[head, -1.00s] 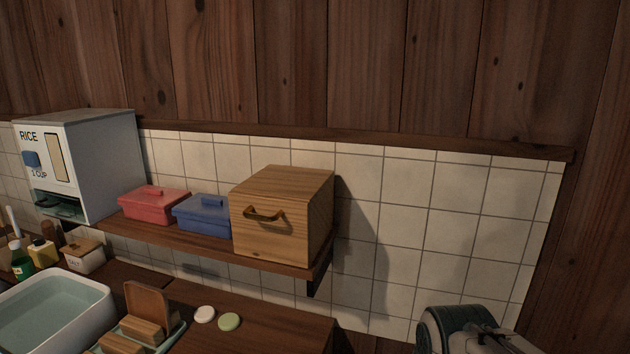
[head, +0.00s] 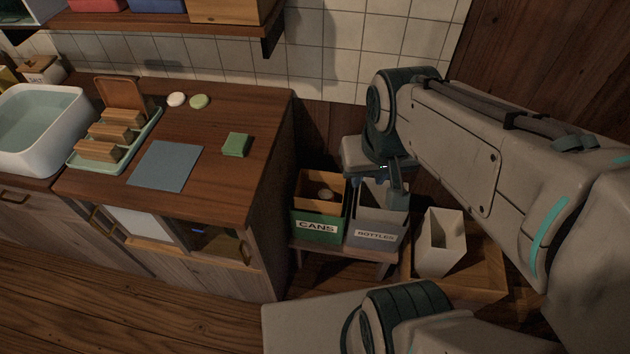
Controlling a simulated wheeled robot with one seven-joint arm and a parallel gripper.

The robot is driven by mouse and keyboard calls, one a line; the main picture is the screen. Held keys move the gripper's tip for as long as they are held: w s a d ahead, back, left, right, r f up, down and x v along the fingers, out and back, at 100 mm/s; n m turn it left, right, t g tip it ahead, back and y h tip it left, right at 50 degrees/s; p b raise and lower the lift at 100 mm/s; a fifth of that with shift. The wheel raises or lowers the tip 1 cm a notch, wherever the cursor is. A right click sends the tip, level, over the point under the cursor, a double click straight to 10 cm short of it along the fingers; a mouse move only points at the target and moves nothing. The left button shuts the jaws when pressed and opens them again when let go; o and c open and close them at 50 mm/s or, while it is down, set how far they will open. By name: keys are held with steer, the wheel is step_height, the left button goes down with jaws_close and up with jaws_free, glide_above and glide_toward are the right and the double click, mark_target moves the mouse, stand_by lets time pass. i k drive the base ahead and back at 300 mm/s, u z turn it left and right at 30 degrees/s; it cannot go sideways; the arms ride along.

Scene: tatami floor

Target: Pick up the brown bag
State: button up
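I cannot make out a brown bag for certain in the head view. My gripper (head: 392,184) shows as a small dark end below my wrist, in front of the grey bin labelled BOTTLES (head: 376,233). The fingers are too small and dark to tell whether they are open or shut. I see nothing clearly held. My arm hides part of the area behind and to the right.
A green bin labelled CANS (head: 316,224) stands beside the BOTTLES bin on a low stand (head: 341,253). A white open container (head: 440,243) sits in a wooden tray (head: 484,277). The wooden counter (head: 225,188) holds a blue mat (head: 166,166) and a green sponge (head: 236,145).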

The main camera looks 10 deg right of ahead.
mark_target(310, 182)
steer(key=u, duration=2.6)
steer(key=k, duration=0.6)
steer(key=z, duration=1)
